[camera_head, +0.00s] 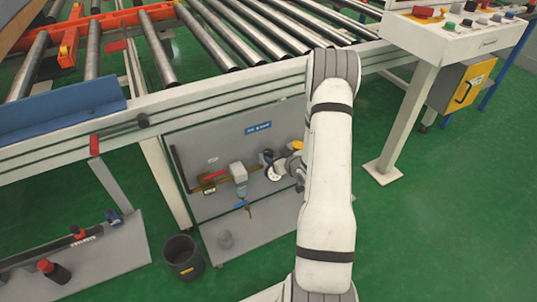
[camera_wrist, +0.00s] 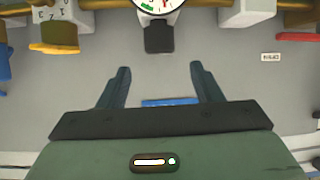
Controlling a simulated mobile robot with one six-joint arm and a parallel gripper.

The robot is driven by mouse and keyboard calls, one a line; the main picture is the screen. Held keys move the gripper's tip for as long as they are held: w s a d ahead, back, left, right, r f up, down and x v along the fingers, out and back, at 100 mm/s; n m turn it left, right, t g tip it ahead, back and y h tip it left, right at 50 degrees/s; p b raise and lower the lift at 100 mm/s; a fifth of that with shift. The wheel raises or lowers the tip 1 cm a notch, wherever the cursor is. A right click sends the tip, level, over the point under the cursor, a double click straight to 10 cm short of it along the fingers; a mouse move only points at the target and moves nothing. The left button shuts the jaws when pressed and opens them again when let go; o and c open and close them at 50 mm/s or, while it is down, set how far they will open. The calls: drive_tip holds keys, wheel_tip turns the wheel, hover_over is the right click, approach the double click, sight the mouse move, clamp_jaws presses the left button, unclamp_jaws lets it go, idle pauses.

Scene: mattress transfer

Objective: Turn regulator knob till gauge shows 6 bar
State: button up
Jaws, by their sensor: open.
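The round white gauge (camera_head: 273,173) is on the air line on the grey panel under the conveyor. In the wrist view the gauge (camera_wrist: 158,4) is cut off by the top edge; a green band and red mark show, but I cannot read its value. A black regulator knob (camera_wrist: 159,38) sits beside the gauge; it also shows above the gauge in the head view (camera_head: 267,156). My gripper (camera_wrist: 161,80) is open and empty, its two dark fingers apart on either side of the knob's line, with the knob beyond the tips. In the head view my arm largely hides the gripper.
A yellow handle (camera_wrist: 54,48) and a red part (camera_wrist: 299,36) flank the knob. A blue label (camera_head: 258,128) is on the panel. A white filter unit (camera_head: 238,173) hangs left of the gauge. A black bin (camera_head: 183,258) stands on the floor. The conveyor frame (camera_head: 230,88) runs above.

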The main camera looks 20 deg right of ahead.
sight(271, 156)
drive_tip(key=shift+s+d+f+t, duration=0.1)
drive_tip(key=shift+f+t, duration=0.1)
drive_tip(key=shift+f, duration=0.2)
drive_tip(key=shift+s+d+f+t, duration=0.1)
drive_tip(key=shift+f+t, duration=0.1)
drive_tip(key=shift+f, duration=0.2)
drive_tip(key=shift+w+a+f, duration=0.1)
drive_tip(key=shift+w+f, duration=0.05)
drive_tip(key=shift+w, duration=0.1)
drive_tip(key=b+x, duration=0.2)
drive_tip(key=x, duration=0.5)
drive_tip(key=shift+a, duration=0.1)
drive_tip(key=shift+a, duration=0.1)
drive_tip(key=c, duration=1)
drive_tip(key=shift+m, duration=0.3)
